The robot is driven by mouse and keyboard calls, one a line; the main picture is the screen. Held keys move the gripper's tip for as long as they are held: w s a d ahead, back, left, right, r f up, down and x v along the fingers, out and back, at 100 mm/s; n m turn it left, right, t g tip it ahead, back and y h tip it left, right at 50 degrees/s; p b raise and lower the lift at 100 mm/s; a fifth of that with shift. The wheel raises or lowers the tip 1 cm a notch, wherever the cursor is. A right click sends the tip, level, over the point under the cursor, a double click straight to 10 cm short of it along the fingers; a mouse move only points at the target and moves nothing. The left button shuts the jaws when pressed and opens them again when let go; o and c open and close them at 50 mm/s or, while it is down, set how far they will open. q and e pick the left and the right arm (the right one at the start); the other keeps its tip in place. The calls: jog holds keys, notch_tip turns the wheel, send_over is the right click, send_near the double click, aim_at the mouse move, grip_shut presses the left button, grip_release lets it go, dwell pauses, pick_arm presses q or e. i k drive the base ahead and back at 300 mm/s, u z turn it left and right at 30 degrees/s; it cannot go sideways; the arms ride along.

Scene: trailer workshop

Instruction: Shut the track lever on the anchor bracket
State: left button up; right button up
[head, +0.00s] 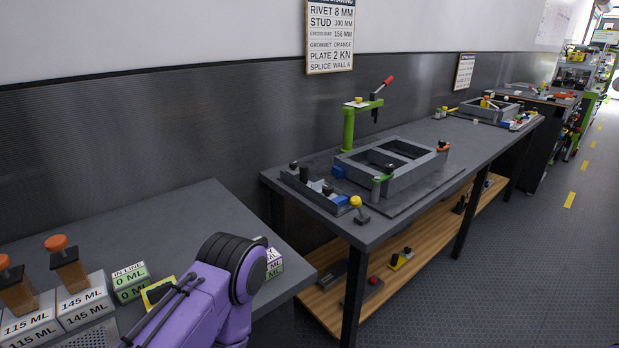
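A green upright bracket (349,128) stands at the back of the long grey bench. A dark lever with a red grip (387,82) rises at a slant from its top arm. I cannot tell whether this is the anchor bracket with the track lever, and no label on it is readable. A smaller green bracket (378,186) sits at the front of the grey frame fixture. My purple arm (215,290) comes in at the lower left, beside the near bench. Neither of my grippers shows.
The grey frame fixture (418,176) lies on the long bench (400,222), with a narrow parts tray (318,196) beside it. The near bench (150,225) holds labelled 115 ML and 145 ML blocks (82,308). Open floor (520,260) lies right of the long bench.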

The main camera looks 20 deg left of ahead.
aim_at(355, 201)
jog(key=k, duration=0.65)
jog(key=z, duration=0.65)
jog(key=i, duration=1.25)
jog(key=u, duration=0.5)
